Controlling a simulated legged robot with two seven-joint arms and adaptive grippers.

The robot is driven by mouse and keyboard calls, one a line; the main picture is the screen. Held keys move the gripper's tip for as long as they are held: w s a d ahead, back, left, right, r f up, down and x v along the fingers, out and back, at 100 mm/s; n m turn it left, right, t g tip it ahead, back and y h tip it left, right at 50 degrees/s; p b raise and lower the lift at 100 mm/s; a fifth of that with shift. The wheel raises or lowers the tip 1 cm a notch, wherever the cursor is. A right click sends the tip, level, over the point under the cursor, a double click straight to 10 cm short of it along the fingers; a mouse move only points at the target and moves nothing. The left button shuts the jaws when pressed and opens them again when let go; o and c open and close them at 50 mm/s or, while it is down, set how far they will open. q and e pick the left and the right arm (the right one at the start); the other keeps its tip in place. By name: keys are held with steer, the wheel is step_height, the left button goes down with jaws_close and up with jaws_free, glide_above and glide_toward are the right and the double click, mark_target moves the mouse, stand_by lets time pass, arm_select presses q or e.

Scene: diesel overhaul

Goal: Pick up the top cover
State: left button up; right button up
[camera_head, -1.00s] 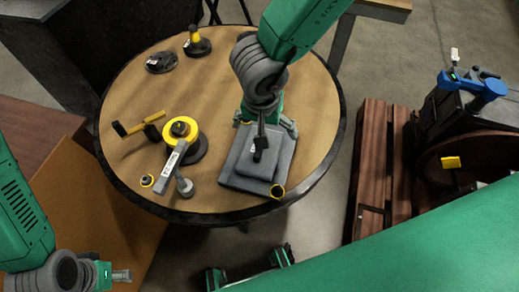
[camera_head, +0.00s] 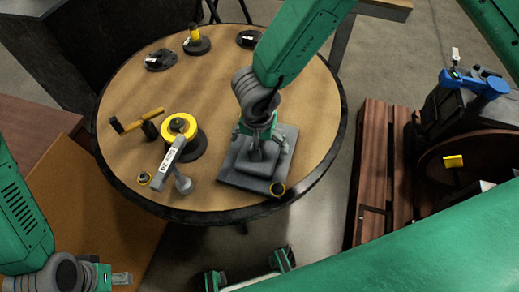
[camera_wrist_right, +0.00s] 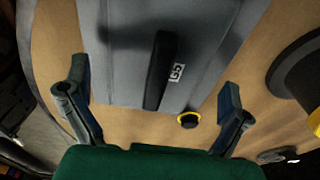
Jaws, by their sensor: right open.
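The top cover (camera_head: 240,176) is a grey, stepped, square-based piece lying flat near the right front of the round table. In the right wrist view the cover (camera_wrist_right: 210,45) fills the upper middle, with a black bar handle (camera_wrist_right: 160,75) and a small white label marked C5. My right gripper (camera_head: 260,137) is over the cover from above. In the wrist view its two fingers stand wide apart, one on each side of the handle, with nothing between them touching. My left gripper (camera_head: 120,278) is at the lower left, off the table; its finger opening is unclear.
On the round table (camera_head: 225,75), a yellow-ringed part with a grey labelled arm (camera_head: 170,160) lies left of the cover. A yellow-handled tool (camera_head: 140,120) and several dark round parts stand farther back. A wooden pallet (camera_head: 372,165) is right.

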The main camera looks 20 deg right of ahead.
step_height(320, 180, down, 3)
steer(key=shift+w+d+f, duration=0.1)
steer(key=shift+w, duration=0.05)
steer(key=shift+d, duration=0.1)
steer(key=c, duration=1.2)
steer(key=shift+r, duration=0.2)
